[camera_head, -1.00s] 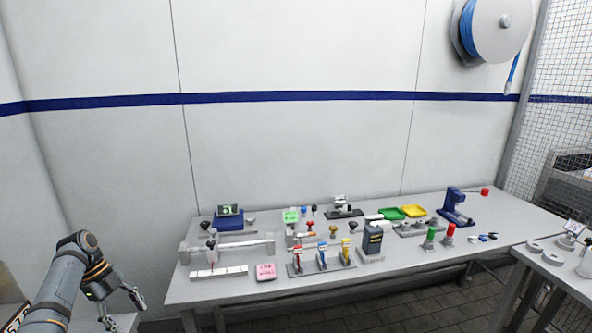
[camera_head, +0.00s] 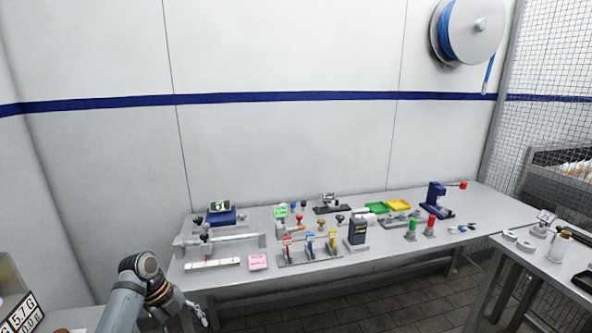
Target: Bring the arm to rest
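My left arm comes in at the lower left, and its gripper (camera_head: 199,314) hangs low in front of the workbench (camera_head: 330,262), near its front left corner. The gripper is small and partly cut by the bottom edge, so its finger opening is unclear. I see nothing held in it. My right gripper is not in view.
A second table (camera_head: 530,268) stands right. A panelled box (camera_head: 18,300) is lower left.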

